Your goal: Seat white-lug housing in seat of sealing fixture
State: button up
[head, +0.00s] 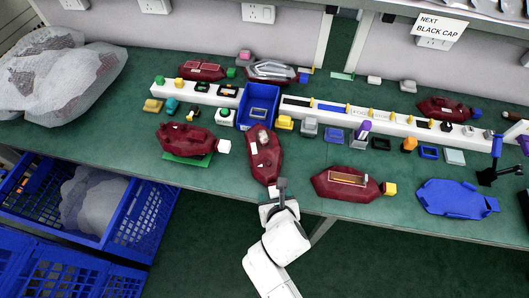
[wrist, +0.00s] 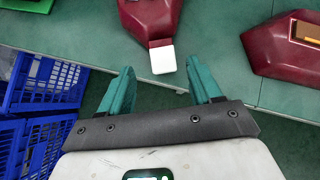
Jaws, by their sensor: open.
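A dark red housing (head: 263,153) lies at the middle of the bench with its narrow end towards the front edge. In the wrist view this housing (wrist: 150,16) has a white lug (wrist: 162,57) pointing at my gripper. My gripper (wrist: 161,76) is open and empty, its two teal fingers apart on either side of the line of the lug, short of it. In the head view my gripper (head: 281,187) is at the bench's front edge and hides much of the lug. A blue housing-shaped plate (head: 455,198), apparently the fixture seat, lies empty at right beside a black clamp (head: 498,172).
A red housing (head: 345,184) with a yellow lug lies between mine and the blue plate. A blue bin (head: 259,103) stands behind. Blue crates (head: 130,222) stand below left.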

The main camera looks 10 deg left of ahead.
aim_at(274, 190)
jog(key=shift+x, duration=2.3)
jog(key=shift+w+d+r, duration=0.1)
jog(key=shift+w+d, duration=0.05)
grip_shut()
jog(key=shift+r, duration=0.15)
